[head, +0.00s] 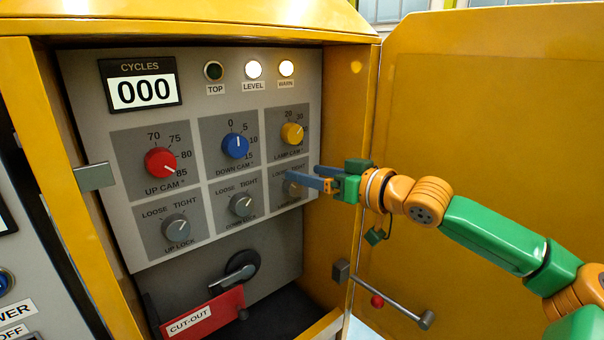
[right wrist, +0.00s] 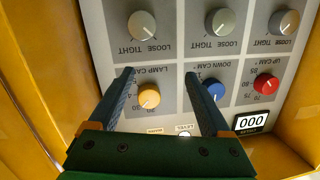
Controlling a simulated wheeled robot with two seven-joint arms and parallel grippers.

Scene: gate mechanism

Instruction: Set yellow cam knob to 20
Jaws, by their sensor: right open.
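The yellow cam knob (head: 292,133) is at the upper right of the grey panel, above the label LAMP CAM, with 20 and 30 printed over it. Its white mark seems to point up and right, near 30, but it is small. My right gripper (head: 306,178) is open and empty, below the yellow knob and in front of the lower right lock knob (head: 295,186), which it partly hides. In the right wrist view, the picture is upside down and the yellow knob (right wrist: 149,96) appears between the open fingers (right wrist: 159,72), apart from them. My left gripper is out of view.
The blue knob (head: 235,146) and red knob (head: 161,162) sit left of the yellow one. Lock knobs (head: 176,228) line the lower row. The open yellow door (head: 480,130) stands at the right. A red CUT-OUT lever (head: 203,312) is below.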

